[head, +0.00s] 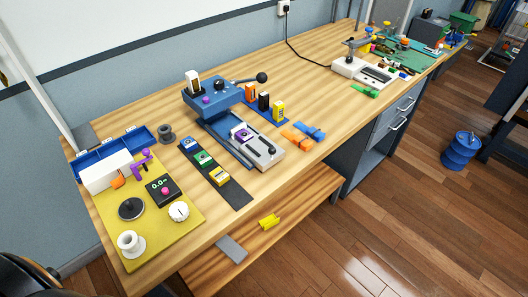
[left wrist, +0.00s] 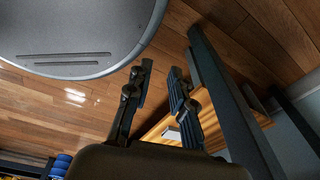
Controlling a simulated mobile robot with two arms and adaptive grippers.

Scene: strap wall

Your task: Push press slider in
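The blue press (head: 211,90) stands on the wooden workbench, with a lever ending in a black ball at its right. Its grey slider (head: 268,158) sticks out toward the bench's front edge on a blue base. The slider carries a purple piece (head: 241,134) and has a black knob (head: 272,150) near its front end. My left gripper (left wrist: 159,75) is open and empty in the left wrist view, over the floor and away from the press. The press does not show in that view. My right gripper is in neither view.
A dark strip with colored blocks (head: 203,158) lies left of the slider. Orange and blue clips (head: 309,132) lie to its right. A yellow mat (head: 158,228) with parts is at the near left. A lower shelf (head: 290,228) holds a yellow piece.

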